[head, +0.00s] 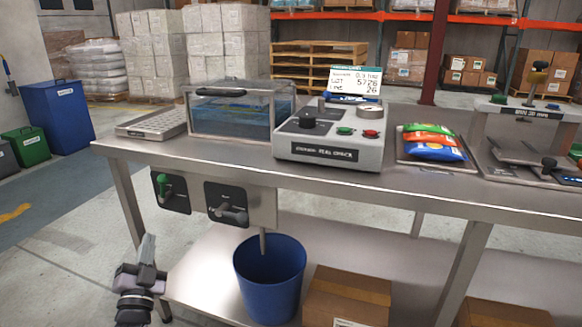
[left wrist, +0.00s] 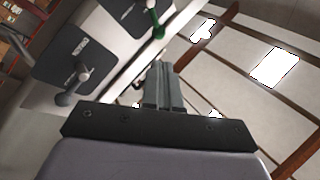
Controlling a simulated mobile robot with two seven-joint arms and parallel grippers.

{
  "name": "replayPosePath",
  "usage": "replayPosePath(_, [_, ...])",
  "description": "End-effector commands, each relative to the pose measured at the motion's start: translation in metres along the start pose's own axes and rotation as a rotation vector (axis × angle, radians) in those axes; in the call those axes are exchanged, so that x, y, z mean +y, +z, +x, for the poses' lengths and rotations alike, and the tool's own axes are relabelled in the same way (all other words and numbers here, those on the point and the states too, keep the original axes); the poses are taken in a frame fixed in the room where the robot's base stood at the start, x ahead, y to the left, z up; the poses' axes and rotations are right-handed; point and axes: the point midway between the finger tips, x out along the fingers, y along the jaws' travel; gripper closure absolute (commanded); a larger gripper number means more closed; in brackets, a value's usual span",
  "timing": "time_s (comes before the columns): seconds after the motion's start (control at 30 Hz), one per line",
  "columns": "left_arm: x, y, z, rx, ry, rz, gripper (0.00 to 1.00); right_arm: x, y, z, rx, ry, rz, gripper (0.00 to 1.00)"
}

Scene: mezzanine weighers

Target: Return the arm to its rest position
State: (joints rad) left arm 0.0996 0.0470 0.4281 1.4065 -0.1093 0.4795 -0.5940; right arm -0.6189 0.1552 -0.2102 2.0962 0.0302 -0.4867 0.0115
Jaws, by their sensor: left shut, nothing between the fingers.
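My left gripper (head: 147,250) is at the lower left of the head view, in front of the table's left end and below the tabletop. Its fingers point up and are shut with nothing between them. In the left wrist view the closed fingers (left wrist: 163,85) point up the picture, towards the valve panel and the ceiling. The left arm's upper links are out of view. My right gripper is in neither view.
The steel table (head: 420,186) carries a clear-lidded tank (head: 230,112), a control box (head: 330,140) and a tray of coloured packets (head: 432,140). A green-handled valve (head: 170,190) and a grey-handled valve (head: 228,208) hang under its edge. A blue bucket (head: 268,285) stands below. Floor at left is open.

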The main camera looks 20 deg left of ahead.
Motion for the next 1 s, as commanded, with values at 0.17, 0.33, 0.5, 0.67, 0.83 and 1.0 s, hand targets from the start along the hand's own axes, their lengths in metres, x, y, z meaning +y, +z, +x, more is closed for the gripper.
replayPosePath(0.17, [0.017,-0.003,-0.016,-0.025,0.085,-0.041,1.0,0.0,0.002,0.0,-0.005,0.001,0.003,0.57])
replayPosePath(0.33, [0.071,-0.017,-0.077,-0.141,0.343,-0.187,1.0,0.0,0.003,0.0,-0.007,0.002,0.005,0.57])
replayPosePath(0.5, [0.125,-0.044,-0.173,-0.342,0.63,-0.373,1.0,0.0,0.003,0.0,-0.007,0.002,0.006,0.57])
replayPosePath(0.67, [0.152,-0.074,-0.263,-0.55,0.842,-0.514,1.0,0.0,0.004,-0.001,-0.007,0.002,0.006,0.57])
replayPosePath(0.83, [0.151,-0.112,-0.33,-0.738,0.989,-0.615,1.0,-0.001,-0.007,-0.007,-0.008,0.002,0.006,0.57])
replayPosePath(1.0, [0.128,-0.129,-0.313,-0.738,0.973,-0.602,1.0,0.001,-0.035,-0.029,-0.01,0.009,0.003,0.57])
